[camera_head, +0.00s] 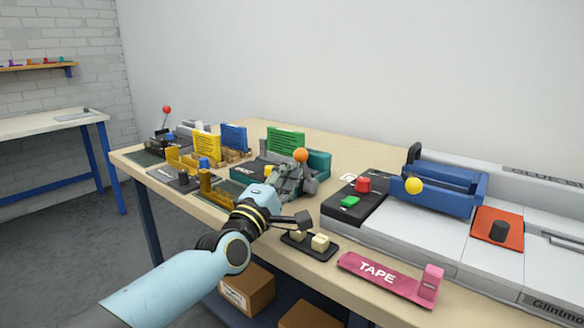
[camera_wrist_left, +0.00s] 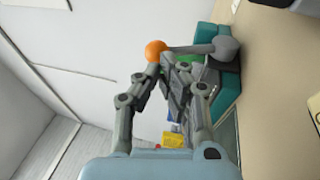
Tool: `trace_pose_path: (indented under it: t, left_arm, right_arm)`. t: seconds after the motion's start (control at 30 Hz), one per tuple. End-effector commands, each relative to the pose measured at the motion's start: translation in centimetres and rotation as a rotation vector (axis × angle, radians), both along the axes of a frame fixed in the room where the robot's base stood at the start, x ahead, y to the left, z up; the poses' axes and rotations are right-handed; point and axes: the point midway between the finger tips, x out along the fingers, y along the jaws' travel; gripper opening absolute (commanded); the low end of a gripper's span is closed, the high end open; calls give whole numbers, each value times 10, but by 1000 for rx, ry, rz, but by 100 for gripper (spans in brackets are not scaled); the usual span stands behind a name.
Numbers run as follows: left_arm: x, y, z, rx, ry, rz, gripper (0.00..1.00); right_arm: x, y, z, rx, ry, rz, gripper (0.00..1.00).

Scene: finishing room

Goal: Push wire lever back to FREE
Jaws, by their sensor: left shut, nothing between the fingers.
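The wire lever has an orange ball knob (camera_head: 300,155) and stands on a teal machine (camera_head: 319,164) near the middle of the workbench. In the left wrist view the orange knob (camera_wrist_left: 156,50) sits at the end of a grey lever arm (camera_wrist_left: 190,49) running to a rounded grey hub, beside the teal body (camera_wrist_left: 229,86). My left gripper (camera_head: 291,175) is shut and empty, its fingertips (camera_wrist_left: 177,68) close to the knob and lever arm. I cannot tell whether they touch. No FREE marking is readable. My right gripper is not in view.
Yellow (camera_head: 206,146), blue (camera_head: 234,138) and green (camera_head: 286,140) panels stand behind and left of the machine.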

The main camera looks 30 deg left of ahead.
Motion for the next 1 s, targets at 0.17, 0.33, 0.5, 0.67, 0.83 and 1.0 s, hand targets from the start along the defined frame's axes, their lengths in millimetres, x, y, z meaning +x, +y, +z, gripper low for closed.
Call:
trace_pose_path:
  t: [0.17,0.33,0.5,0.67,0.83,1.0]
  left_arm:
    - [17,2,4,-1,-1,0,0]
    - [21,2,4,0,1,0,0]
    - [20,2,5,0,1,0,0]
    - [21,2,6,0,3,0,0]
    - [23,2,12,2,26,1,0]
    - [29,2,23,5,86,2,0]
  right_arm:
    - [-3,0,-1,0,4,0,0]
    - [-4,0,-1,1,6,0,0]
    - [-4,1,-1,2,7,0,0]
    - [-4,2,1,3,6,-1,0]
    - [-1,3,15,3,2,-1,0]
    - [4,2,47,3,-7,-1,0]
